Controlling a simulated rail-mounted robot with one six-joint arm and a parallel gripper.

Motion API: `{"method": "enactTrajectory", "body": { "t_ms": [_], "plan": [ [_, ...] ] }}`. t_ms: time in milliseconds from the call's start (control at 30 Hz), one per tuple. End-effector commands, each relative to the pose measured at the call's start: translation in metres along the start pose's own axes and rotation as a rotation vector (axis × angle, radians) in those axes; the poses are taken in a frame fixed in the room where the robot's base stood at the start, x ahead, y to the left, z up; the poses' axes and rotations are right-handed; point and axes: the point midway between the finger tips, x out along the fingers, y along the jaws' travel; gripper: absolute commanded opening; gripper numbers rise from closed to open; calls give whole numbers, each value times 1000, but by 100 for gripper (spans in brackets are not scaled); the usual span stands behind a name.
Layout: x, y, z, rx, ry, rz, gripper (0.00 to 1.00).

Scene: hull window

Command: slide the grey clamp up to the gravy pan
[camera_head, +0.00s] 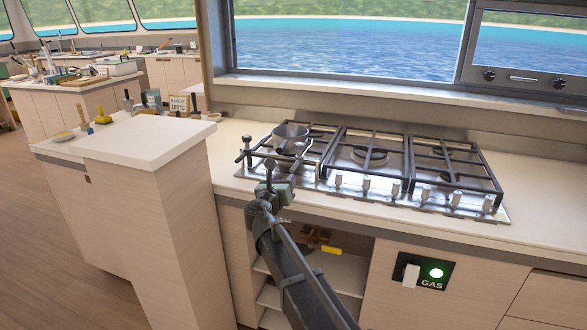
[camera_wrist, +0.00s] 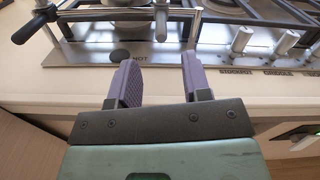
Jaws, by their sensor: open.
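The gravy pan appears to be the small grey pan (camera_head: 290,133) on the left burner grate of the hob; its base shows cut off at the top of the wrist view (camera_wrist: 127,14). A grey clamp (camera_head: 243,154) with a dark knob stands at the grate's front left corner, left of the pan.
The hob (camera_head: 370,190) has several front knobs and raised dark grates. A white counter (camera_head: 150,140) with small items stands left.

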Motion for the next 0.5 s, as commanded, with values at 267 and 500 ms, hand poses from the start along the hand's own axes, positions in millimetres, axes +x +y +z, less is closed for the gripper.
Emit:
{"method": "enactTrajectory", "body": {
  "t_ms": [267, 500],
  "plan": [
    [64, 1, 0, 3, 2, -4, 44],
    [99, 0, -1, 4, 2, -3, 44]
  ]
}}
